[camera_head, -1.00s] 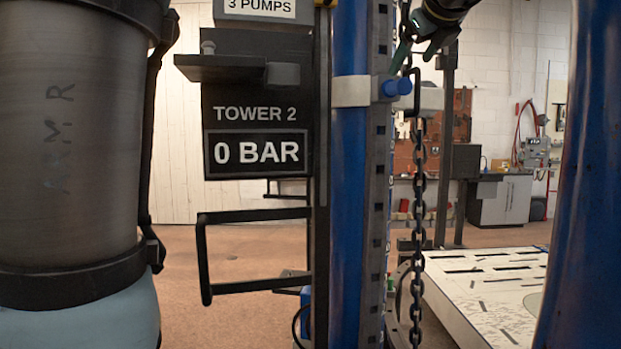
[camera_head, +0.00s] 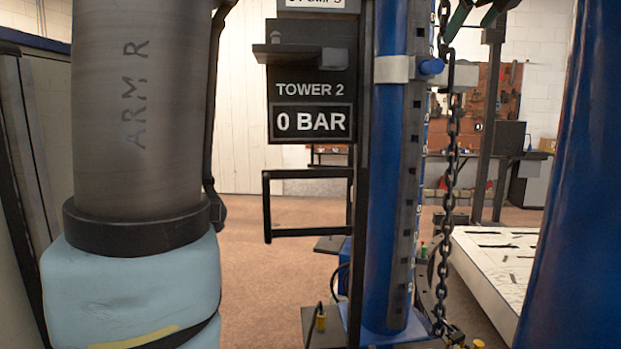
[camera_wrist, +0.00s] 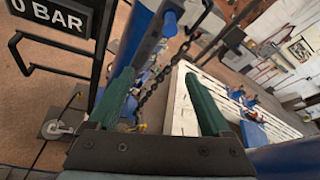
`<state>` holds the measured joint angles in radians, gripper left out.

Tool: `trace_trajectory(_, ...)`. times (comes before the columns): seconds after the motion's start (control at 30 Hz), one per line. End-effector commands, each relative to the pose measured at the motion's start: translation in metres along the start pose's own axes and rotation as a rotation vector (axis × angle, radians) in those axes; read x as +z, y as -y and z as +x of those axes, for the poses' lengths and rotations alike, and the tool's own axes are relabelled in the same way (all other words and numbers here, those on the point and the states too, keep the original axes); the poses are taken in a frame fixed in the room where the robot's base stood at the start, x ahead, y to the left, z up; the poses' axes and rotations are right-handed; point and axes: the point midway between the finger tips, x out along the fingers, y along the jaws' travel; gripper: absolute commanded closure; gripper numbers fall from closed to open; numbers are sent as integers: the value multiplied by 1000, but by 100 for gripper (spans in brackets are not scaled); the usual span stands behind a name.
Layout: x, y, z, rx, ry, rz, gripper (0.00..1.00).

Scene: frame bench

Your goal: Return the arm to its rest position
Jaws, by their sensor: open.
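My gripper (camera_head: 480,12) is at the top right of the head view, cut off by the upper edge. In the wrist view my gripper (camera_wrist: 160,85) shows two green fingers spread wide apart with nothing between them. A dark chain (camera_head: 452,150) hangs by the blue post (camera_head: 388,190); in the wrist view the chain (camera_wrist: 165,70) shows in the gap between the fingers, beyond them. I cannot tell how far it is from the fingertips. My arm fills the left of the head view.
A black panel reading TOWER 2, 0 BAR (camera_head: 312,121) and a black bar frame (camera_head: 308,233) stand left of the post. A thick blue column (camera_head: 575,180) stands close at right. A white slotted table (camera_head: 495,255) lies behind. Brown floor (camera_head: 270,290) is open between arm and tower.

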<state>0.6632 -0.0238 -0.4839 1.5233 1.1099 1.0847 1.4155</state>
Motion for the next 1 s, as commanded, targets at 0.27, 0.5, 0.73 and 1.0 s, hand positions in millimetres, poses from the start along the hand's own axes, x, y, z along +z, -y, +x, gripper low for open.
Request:
trace_trajectory(0.27,-15,-20,21,42,-43,-61,17)
trace_trajectory(0.5,-39,-52,50,113,-103,-169,17)
trace_trajectory(0.73,-76,-113,91,248,-187,-372,17)
trace_trajectory(1.0,-156,-259,138,604,-269,-914,17)
